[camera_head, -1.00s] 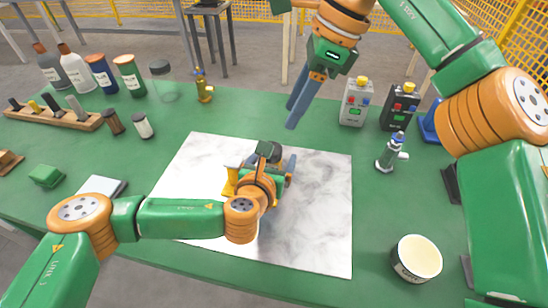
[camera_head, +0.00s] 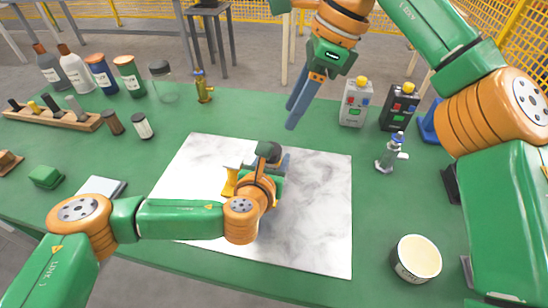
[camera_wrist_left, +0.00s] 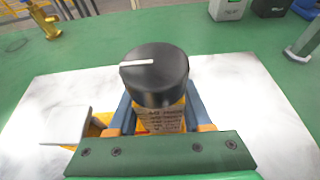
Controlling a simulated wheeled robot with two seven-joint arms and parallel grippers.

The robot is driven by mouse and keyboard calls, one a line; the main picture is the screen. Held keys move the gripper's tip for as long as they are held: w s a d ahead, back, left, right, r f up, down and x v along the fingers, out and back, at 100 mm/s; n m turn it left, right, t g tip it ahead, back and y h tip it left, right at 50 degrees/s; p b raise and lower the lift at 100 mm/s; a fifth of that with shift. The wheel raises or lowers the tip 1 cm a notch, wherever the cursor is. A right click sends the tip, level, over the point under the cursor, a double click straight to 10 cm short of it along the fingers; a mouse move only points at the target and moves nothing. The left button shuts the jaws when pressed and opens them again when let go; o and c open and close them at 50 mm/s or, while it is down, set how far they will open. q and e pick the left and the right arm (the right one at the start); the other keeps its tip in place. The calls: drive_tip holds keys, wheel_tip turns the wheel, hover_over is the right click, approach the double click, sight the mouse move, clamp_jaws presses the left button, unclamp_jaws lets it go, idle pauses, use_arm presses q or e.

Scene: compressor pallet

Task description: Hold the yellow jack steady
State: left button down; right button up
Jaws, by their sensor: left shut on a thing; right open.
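The yellow jack (camera_head: 230,183) stands on the white marble slab (camera_head: 318,225), mostly hidden behind my left wrist in the head view. Its black knob (camera_head: 268,152) shows above the gripper. In the left wrist view the black knob (camera_wrist_left: 156,76) has a white line on top, above a labelled yellow body. A pale plate (camera_wrist_left: 66,125) on a yellow part sits just left of it. My left gripper (camera_wrist_left: 160,112) is shut on the jack, one blue-grey finger on each side below the knob. My right gripper (camera_head: 298,105) is open and empty above the table's far side.
Bottles (camera_head: 77,70) and a wooden rack (camera_head: 60,119) are at left. The slab's right part is clear.

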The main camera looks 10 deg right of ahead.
sight(274, 144)
idle(0.7)
drive_tip(key=shift+o, duration=1.3)
drive_tip(key=shift+s+d+r+m+t, duration=0.2)
drive_tip(key=shift+s+r+m+t, duration=0.1)
drive_tip(key=shift+r+m, duration=0.2)
drive_tip(key=shift+s+d+r+m+t, duration=0.15)
drive_tip(key=shift+s+r+m+t, duration=0.15)
drive_tip(key=shift+m, duration=0.3)
drive_tip(key=x, duration=1.1)
drive_tip(key=shift+a+f, duration=0.25)
drive_tip(key=shift+a, duration=0.05)
clamp_jaws()
drive_tip(key=m+t, duration=0.1)
drive_tip(key=m, duration=0.3)
drive_tip(key=shift+s+m+h, duration=0.1)
drive_tip(key=shift+m+h, duration=0.2)
drive_tip(key=shift+m, duration=0.1)
